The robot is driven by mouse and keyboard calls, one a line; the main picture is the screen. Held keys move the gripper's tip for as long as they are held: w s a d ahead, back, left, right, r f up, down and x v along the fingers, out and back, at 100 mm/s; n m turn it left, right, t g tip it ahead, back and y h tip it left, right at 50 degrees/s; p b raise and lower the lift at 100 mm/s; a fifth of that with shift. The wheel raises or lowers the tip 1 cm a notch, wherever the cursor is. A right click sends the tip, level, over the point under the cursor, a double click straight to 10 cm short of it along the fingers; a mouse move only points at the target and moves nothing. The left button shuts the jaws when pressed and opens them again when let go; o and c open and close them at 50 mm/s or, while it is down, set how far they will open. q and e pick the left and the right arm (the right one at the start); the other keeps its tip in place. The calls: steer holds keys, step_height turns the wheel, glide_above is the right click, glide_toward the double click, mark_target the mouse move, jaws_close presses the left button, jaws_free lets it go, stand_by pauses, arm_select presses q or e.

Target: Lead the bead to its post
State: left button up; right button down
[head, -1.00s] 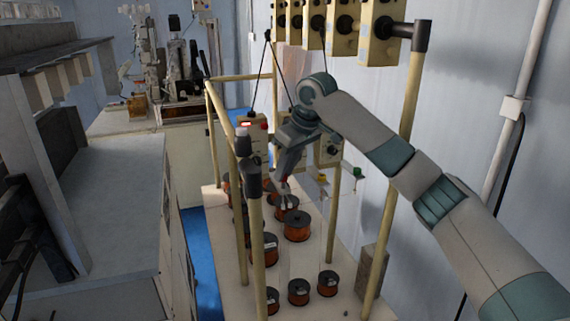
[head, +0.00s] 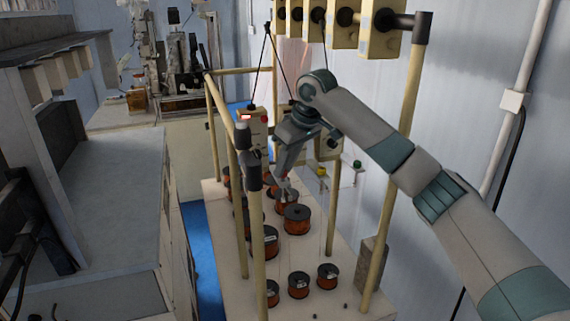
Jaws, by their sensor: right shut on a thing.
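My right gripper (head: 283,187) points down over the machine's base, among the copper wire spools (head: 297,219). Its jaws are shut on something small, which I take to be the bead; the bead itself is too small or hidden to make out. A short post with a yellow top (head: 321,171) stands to the right of the gripper, apart from it. A green-topped post (head: 357,164) stands farther right. Which post belongs to the bead I cannot tell. My left gripper is out of view.
A box with a red light (head: 255,125) hangs near the gripper. A grey bench (head: 110,205) is at left.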

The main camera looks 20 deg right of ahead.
steer(key=shift+f, duration=0.75)
steer(key=c, duration=1.5)
jaws_free()
steer(key=shift+c, duration=0.2)
steer(key=shift+r, duration=0.1)
steer(key=shift+s+d+r+b, duration=0.15)
steer(key=shift+s+r+b, duration=0.05)
steer(key=shift+r+b, duration=0.35)
steer(key=b+v, duration=0.5)
steer(key=v, duration=1.1)
steer(key=shift+b, duration=0.3)
